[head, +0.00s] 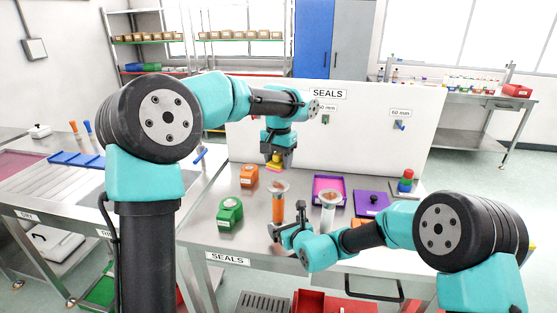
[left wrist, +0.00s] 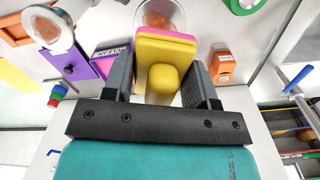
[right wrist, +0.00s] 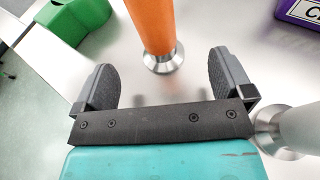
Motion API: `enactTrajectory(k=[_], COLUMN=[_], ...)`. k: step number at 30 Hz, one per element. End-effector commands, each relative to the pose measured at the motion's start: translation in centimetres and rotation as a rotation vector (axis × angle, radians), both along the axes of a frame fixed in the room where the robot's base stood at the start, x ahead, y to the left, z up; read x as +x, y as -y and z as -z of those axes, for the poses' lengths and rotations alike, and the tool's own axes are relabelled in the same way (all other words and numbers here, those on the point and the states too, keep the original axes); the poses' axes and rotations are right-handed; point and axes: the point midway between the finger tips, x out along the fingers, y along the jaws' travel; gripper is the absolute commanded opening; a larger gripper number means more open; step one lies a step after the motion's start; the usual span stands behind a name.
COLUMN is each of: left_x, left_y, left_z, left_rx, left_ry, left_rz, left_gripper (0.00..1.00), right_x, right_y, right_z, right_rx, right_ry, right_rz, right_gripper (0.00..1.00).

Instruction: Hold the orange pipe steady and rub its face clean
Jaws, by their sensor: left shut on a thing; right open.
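The orange pipe (head: 278,208) stands upright on the steel table with a clear round flange on top. It also shows in the right wrist view (right wrist: 153,25) with a metal foot. My left gripper (head: 275,159) is shut on the yellow handle (left wrist: 163,82) of a yellow and pink pad (left wrist: 166,48). It holds the pad above and behind the pipe, apart from it. My right gripper (right wrist: 162,75) is open low at the pipe's front. The pipe stands ahead in the gap between its fingers; contact is not visible.
A white pipe (head: 328,212) stands close right of the orange one. A green block (head: 230,212) and an orange block (head: 249,176) are to the left. A white SEALS panel (head: 360,150) stands behind.

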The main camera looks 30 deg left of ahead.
Motion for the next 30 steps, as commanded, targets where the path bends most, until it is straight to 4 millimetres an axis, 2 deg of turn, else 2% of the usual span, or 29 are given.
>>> enactTrajectory(k=[12,25,30], left_x=[0.0,0.0,0.0], left_y=[0.0,0.0,0.0], left_z=[0.0,0.0,0.0], left_rx=[0.0,0.0,0.0], left_ry=[0.0,0.0,0.0], left_rz=[0.0,0.0,0.0], left_gripper=[0.34,0.34,0.34], right_x=[2.4,2.7,2.7], right_y=[-3.5,-4.0,-4.0], right_z=[1.3,1.5,1.5], right_rx=[-0.001,-0.001,0.0], right_ry=[0.001,-0.001,0.0], right_rz=[0.0,0.0,0.0], right_gripper=[0.98,0.98,0.83])
